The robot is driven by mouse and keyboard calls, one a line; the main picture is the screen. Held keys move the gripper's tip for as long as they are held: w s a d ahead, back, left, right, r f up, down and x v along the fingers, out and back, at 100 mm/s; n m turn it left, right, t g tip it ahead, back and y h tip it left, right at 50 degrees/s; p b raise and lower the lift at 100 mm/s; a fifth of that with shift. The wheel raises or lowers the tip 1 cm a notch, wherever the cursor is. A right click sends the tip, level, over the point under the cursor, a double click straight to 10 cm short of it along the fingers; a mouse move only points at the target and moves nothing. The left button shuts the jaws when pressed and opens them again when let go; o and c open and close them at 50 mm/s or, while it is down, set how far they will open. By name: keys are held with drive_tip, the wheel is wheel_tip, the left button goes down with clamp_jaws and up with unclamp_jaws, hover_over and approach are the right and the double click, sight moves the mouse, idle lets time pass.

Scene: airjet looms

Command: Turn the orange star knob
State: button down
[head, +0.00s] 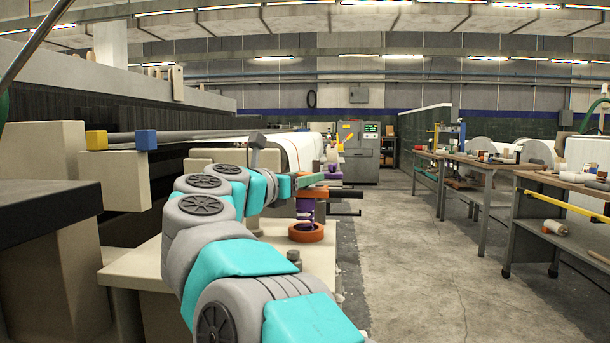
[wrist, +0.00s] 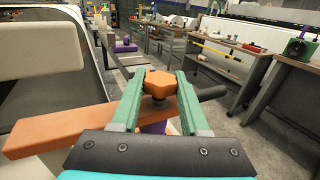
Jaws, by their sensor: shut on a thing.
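The orange star knob (wrist: 160,84) sits in the middle of the wrist view, on a dark stem above a purple part (wrist: 154,128). My gripper (wrist: 160,75) has a green finger on each side of the knob and is shut on it. In the head view my gripper (head: 308,180) is at the end of my outstretched arm, over the purple post by the loom. I cannot clearly make out the knob there, as the fingers cover that spot.
An orange flat bar (wrist: 60,130) runs left below the knob, and a dark handle (wrist: 211,93) sticks out right. An orange ring (head: 306,232) lies below on the beige ledge. Workbenches (head: 490,172) stand right, across a clear floor aisle (head: 420,240).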

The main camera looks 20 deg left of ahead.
drive_tip(key=shift+r+m+g+h+p, duration=0.15)
drive_tip(key=shift+m+g+h+p, duration=0.35)
drive_tip(key=shift+m+h+p, duration=0.6)
drive_tip(key=shift+g+h+p, duration=0.3)
drive_tip(key=shift+h, duration=0.5)
drive_tip(key=shift+m+g+h+p, duration=0.5)
drive_tip(key=shift+m+h+p, duration=0.3)
drive_tip(key=shift+p, duration=0.65)
drive_tip(key=shift+m+g+h+p, duration=0.3)
drive_tip(key=shift+p, duration=0.25)
drive_tip(key=shift+w+d, duration=0.1)
drive_tip(key=shift+p, duration=0.45)
drive_tip(key=shift+m+g+h+p, duration=0.3)
drive_tip(key=shift+m+h+p, duration=0.1)
drive_tip(key=shift+p, duration=0.1)
drive_tip(key=shift+c, duration=2)
unclamp_jaws()
